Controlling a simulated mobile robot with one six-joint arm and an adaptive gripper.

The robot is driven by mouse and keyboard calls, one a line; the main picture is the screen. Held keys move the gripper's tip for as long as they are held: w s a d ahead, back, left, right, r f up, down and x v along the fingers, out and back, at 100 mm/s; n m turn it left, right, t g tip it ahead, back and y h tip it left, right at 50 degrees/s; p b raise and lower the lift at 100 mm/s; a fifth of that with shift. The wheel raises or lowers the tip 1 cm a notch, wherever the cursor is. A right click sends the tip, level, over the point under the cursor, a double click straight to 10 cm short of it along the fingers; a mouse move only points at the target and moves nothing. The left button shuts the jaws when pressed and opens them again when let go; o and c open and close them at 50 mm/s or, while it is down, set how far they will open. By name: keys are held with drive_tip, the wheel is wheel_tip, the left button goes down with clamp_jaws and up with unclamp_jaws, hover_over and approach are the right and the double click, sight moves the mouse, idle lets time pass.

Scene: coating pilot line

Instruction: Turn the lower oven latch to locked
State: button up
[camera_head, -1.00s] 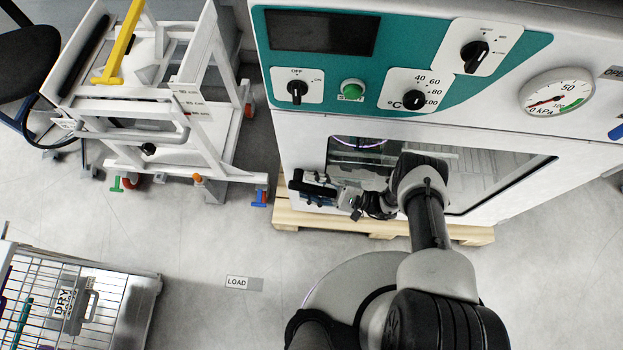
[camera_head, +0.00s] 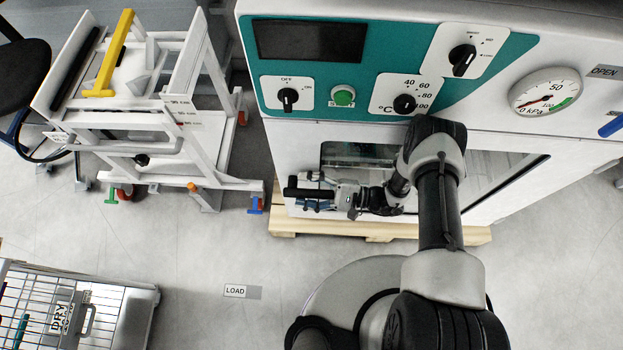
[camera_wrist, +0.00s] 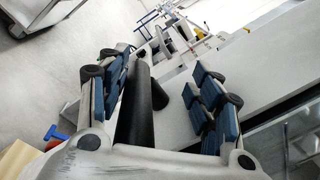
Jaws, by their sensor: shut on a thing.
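The lower oven latch (camera_head: 305,192) is a black bar-like handle low at the left edge of the white oven's (camera_head: 290,150) windowed door. It lies about level across the picture in the head view. In the wrist view the black round handle (camera_wrist: 150,95) runs between the finger pads. My gripper (camera_head: 318,196), with blue pads, is shut on this handle; it also shows in the wrist view (camera_wrist: 160,100). The fingers and arm hide part of the latch, and its pivot and any lock marking cannot be made out.
The oven panel has knobs and a green button (camera_head: 343,95); a gauge (camera_head: 545,92) is at right. A blue handle (camera_head: 611,127) sits below an OPEN label. A white frame cart (camera_head: 190,150) stands left, a wire rack trolley (camera_head: 120,310) lower left.

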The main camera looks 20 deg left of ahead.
drive_tip(key=shift+r, duration=0.35)
drive_tip(key=shift+w+r+v, duration=0.1)
drive_tip(key=shift+r+v, duration=0.1)
drive_tip(key=shift+v, duration=1.55)
drive_tip(key=shift+w+r+v, duration=0.1)
drive_tip(key=shift+r+v, duration=0.05)
drive_tip(key=shift+v, duration=1.65)
drive_tip(key=shift+s+v, duration=0.45)
drive_tip(key=shift+v, duration=1.8)
approach(331, 193)
drive_tip(key=shift+s+d+r, duration=0.1)
drive_tip(key=shift+d+r, duration=0.55)
drive_tip(key=shift+r, duration=0.2)
drive_tip(key=shift+s+d+r, duration=0.1)
drive_tip(key=shift+d+r, duration=0.55)
drive_tip(key=shift+r, duration=0.25)
